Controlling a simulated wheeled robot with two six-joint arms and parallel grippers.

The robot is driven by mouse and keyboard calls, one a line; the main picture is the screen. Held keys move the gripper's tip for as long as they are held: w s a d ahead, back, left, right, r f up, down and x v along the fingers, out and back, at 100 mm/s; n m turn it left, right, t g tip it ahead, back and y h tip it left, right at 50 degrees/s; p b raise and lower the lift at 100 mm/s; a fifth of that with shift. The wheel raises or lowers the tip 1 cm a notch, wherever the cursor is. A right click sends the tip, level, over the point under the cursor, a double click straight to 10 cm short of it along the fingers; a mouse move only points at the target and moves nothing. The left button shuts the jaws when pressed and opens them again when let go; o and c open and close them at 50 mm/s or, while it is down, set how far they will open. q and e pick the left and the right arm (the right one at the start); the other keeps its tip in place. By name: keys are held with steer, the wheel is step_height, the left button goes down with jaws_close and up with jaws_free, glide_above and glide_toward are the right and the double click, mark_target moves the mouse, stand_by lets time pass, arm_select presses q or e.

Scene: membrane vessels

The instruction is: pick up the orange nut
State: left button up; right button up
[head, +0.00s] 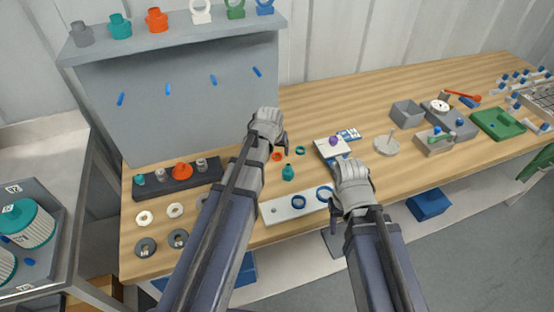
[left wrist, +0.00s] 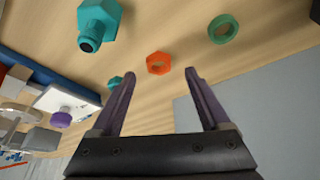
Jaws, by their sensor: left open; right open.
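The orange nut (head: 277,156) lies flat on the wooden table, close to my left gripper (head: 270,142) in the head view. In the left wrist view the orange hexagonal nut (left wrist: 159,63) shows between and just beyond the tips of my open left gripper (left wrist: 160,76). The fingers do not visibly touch it. My right gripper (head: 352,188) is open over the table's front part, beside the white strip; its fingertips are hard to make out.
A teal fitting (head: 288,172) and a teal nut (head: 300,150) lie close to the orange nut. A green ring (left wrist: 223,28) lies nearby in the left wrist view. A white strip (head: 275,211) with blue rings is in front. A grey back panel (head: 180,100) stands behind.

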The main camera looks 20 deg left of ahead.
mark_target(277, 156)
arm_select(q)
steer(key=b+x, duration=0.2)
steer(key=x, duration=0.1)
steer(key=shift+w+f, duration=0.2)
steer(key=shift+r, duration=0.1)
jaws_close()
stand_by(0.4)
